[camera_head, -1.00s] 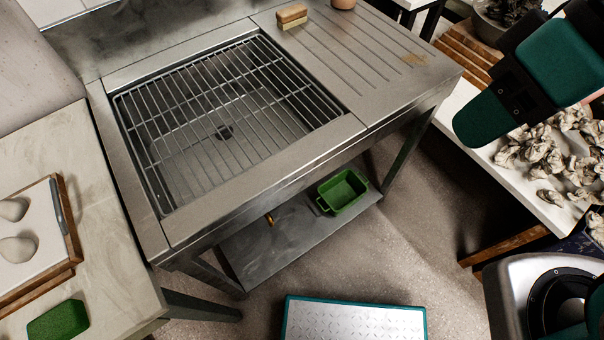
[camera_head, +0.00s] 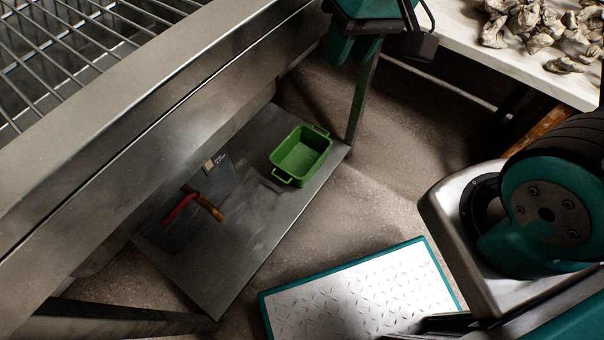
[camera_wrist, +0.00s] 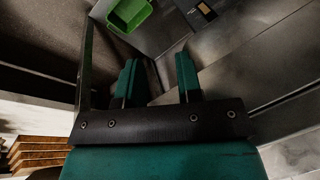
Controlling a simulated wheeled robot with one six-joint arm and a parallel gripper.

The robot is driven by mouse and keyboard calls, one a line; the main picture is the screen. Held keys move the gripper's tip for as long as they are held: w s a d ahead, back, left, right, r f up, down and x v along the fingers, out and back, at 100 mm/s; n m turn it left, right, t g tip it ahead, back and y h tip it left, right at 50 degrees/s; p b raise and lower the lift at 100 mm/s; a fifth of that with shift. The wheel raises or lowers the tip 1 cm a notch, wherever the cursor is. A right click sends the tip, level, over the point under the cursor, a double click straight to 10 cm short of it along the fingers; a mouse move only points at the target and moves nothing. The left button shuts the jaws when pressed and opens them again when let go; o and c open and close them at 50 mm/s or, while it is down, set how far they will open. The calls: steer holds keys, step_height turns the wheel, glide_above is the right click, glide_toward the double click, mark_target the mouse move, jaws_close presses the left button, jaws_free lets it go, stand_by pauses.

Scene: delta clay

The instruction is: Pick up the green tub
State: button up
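The green tub (camera_head: 302,158) is a small rectangular open tub with a handle at each end. It stands upright on the lower metal shelf (camera_head: 238,262) under the sink, near the shelf's right end, and looks empty. It also shows at the top of the wrist view (camera_wrist: 130,10), cut by the frame edge. My gripper (camera_wrist: 158,76) is open, with two teal fingers apart and nothing between them. In the head view my arm's end is at the top, beside the sink's right leg, apart from the tub.
A red and orange-handled tool (camera_head: 203,204) and a dark flat item (camera_head: 218,178) are on the shelf left of the tub. The sink unit's front (camera_head: 130,125) overhangs the shelf. A metal leg (camera_head: 361,98) stands right of the tub.

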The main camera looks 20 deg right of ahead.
steer(key=w+d+f+m+h+b, duration=0.1)
steer(key=w+d+f+m+b, duration=0.15)
steer(key=f+b, duration=0.45)
steer(key=w+d+f+m+b, duration=0.1)
steer(key=w+d+f+b, duration=0.15)
steer(key=f, duration=0.75)
steer(key=w+d+f+m+h+b, duration=0.1)
steer(key=w+f+m+b, duration=0.15)
steer(key=f+b, duration=0.5)
steer(key=m+b, duration=0.6)
steer(key=b, duration=0.1)
glide_above(316, 171)
steer(key=shift+g+h, duration=0.3)
step_height(316, 171, down, 31)
steer(key=shift+d+f, duration=0.1)
steer(key=shift+d, duration=0.05)
step_height(316, 171, down, 6)
steer(key=b, duration=0.5)
steer(key=shift+r+b, duration=0.2)
steer(key=shift+b, duration=0.15)
steer(key=shift+r, duration=0.15)
steer(key=shift+c, duration=0.5)
jaws_close()
